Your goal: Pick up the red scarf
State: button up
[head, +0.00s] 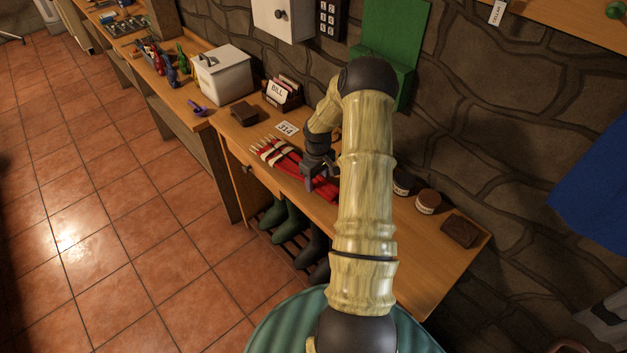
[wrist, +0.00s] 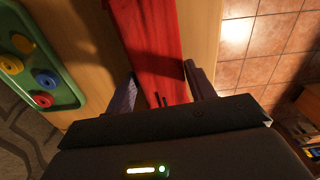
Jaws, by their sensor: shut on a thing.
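The red scarf (head: 290,167) lies along the wooden table, with pale stripes and a fringe at its left end. In the wrist view the scarf (wrist: 152,45) runs as a red band down between my fingers. My gripper (head: 318,182) is low over the scarf's right part and is shut on it. In the wrist view my gripper (wrist: 160,92) has a finger on each side of the scarf. The scarf's fringed end still rests on the table. My arm hides part of the table behind the gripper.
A card (head: 287,128) reading 314, a bill holder (head: 283,94) and a brown block (head: 244,114) stand behind the scarf. A jar (head: 428,201) and a dark brown block (head: 459,231) are at the right. A green tray with coloured discs (wrist: 40,75) is beside the scarf. Boots (head: 286,221) stand below.

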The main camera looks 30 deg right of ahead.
notch_tip(320, 180, up, 9)
jog(key=shift+f+b, duration=0.15)
jog(key=shift+b, duration=0.7)
jog(key=o, duration=0.4)
jog(key=shift+c, duration=0.9)
